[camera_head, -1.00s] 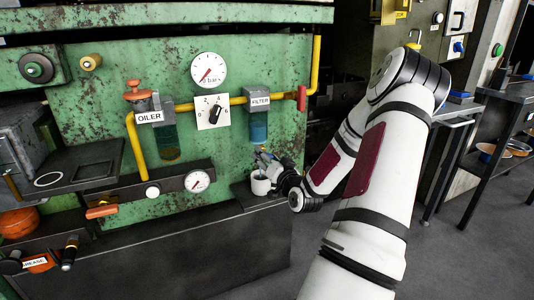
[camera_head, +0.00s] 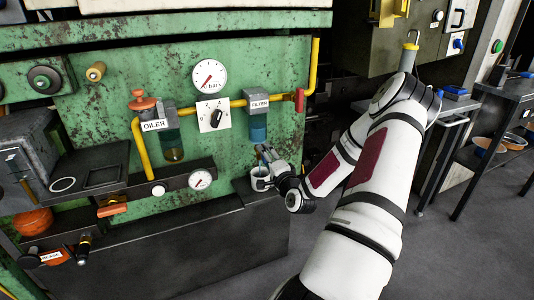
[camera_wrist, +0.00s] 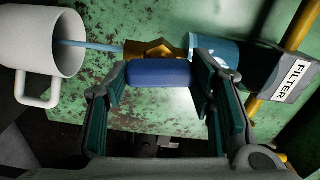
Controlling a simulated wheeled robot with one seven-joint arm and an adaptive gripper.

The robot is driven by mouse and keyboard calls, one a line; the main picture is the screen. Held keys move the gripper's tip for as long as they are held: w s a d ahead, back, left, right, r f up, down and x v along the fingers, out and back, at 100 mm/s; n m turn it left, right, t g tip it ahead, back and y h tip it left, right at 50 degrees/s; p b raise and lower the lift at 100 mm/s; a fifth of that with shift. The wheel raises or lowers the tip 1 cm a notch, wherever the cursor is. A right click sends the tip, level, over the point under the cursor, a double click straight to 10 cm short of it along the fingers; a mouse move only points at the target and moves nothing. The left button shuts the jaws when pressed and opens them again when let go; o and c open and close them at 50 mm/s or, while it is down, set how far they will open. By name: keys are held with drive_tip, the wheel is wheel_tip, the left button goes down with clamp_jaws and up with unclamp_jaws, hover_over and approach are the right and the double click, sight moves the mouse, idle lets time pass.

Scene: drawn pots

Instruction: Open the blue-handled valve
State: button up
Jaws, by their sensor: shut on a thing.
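The blue handle (camera_wrist: 158,73) lies between my gripper's fingers in the wrist view, across the brass valve (camera_wrist: 156,49) under the blue filter bowl. My gripper (camera_wrist: 160,88) is shut on this handle. A thin pale blue stream (camera_wrist: 95,44) runs from the valve into the mouth of a white mug (camera_wrist: 28,50). In the head view my gripper (camera_head: 266,155) is below the blue filter bowl (camera_head: 258,129) and hides the valve and handle. The mug (camera_head: 260,178) stands below it on a dark ledge, partly covered by my gripper.
A green machine panel (camera_head: 100,110) carries a yellow pipe (camera_head: 185,107), a gauge (camera_head: 209,76), a dial plate (camera_head: 213,116), an oiler (camera_head: 173,140) and a red-handled valve (camera_head: 299,99). A shelf with bowls (camera_head: 487,145) stands far right. Open floor lies front right.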

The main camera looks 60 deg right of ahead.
drive_tip(key=shift+m+p, duration=0.5)
drive_tip(key=shift+m, duration=0.4)
drive_tip(key=o, duration=1.2)
drive_tip(key=shift+c, duration=0.2)
drive_tip(key=v, duration=1.2)
